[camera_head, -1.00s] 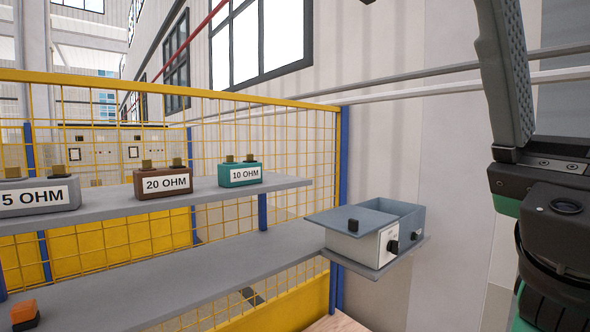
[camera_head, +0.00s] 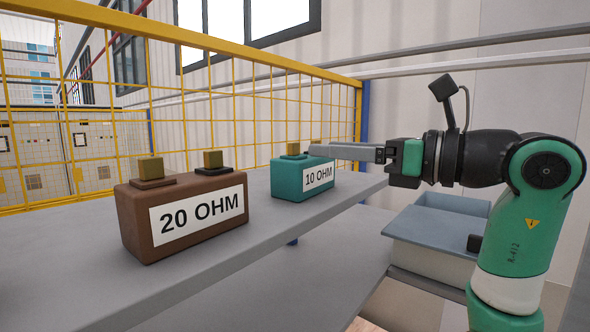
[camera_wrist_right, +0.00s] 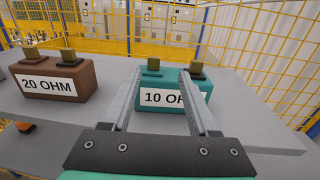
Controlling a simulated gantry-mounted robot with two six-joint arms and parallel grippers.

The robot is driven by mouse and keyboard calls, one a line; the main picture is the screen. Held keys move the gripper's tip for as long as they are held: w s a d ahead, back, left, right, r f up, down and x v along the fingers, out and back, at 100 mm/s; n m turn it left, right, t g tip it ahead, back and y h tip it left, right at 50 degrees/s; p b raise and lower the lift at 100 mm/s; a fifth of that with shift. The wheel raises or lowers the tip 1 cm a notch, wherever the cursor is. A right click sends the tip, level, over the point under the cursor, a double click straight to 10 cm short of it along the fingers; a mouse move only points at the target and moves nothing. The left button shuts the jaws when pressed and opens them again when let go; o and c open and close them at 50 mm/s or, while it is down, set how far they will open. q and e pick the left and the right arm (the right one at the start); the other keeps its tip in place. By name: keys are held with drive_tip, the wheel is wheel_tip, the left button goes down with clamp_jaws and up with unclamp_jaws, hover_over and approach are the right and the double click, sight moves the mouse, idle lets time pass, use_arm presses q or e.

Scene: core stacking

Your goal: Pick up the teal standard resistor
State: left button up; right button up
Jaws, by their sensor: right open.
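The teal resistor (camera_head: 290,180), labelled 10 OHM, stands upright on the upper grey shelf in the head view, with brass terminals on top. It also shows in the right wrist view (camera_wrist_right: 172,121), seen between and behind my fingers. My right gripper (camera_head: 312,149) comes in from the right, level with the resistor's top edge. Its fingers (camera_wrist_right: 165,75) are open, one toward each side of the teal block in the wrist view. I cannot tell whether they touch it. My left gripper is not in view.
A brown 20 OHM resistor (camera_head: 180,215) stands left of the teal one on the same shelf (camera_head: 250,245). Yellow wire mesh fencing (camera_head: 200,115) runs behind the shelf. A grey-blue box (camera_head: 440,230) sits lower right, beneath my right arm.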

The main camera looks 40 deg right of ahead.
sight(291, 145)
drive_tip(key=p+x, duration=0.1)
drive_tip(key=x, duration=0.3)
drive_tip(key=shift+w+a+r+p, duration=0.15)
drive_tip(key=shift+w+a+p, duration=0.05)
drive_tip(key=shift+w+p, duration=0.15)
drive_tip(key=shift+w, duration=0.2)
drive_tip(key=p+x, duration=0.1)
drive_tip(key=x, duration=0.1)
drive_tip(key=p+x, duration=0.1)
drive_tip(key=x, duration=0.1)
drive_tip(key=shift+w+a, duration=0.3)
drive_tip(key=shift+a, duration=0.2)
drive_tip(key=shift+w, duration=0.25)
clamp_jaws()
drive_tip(key=shift+s, duration=0.1)
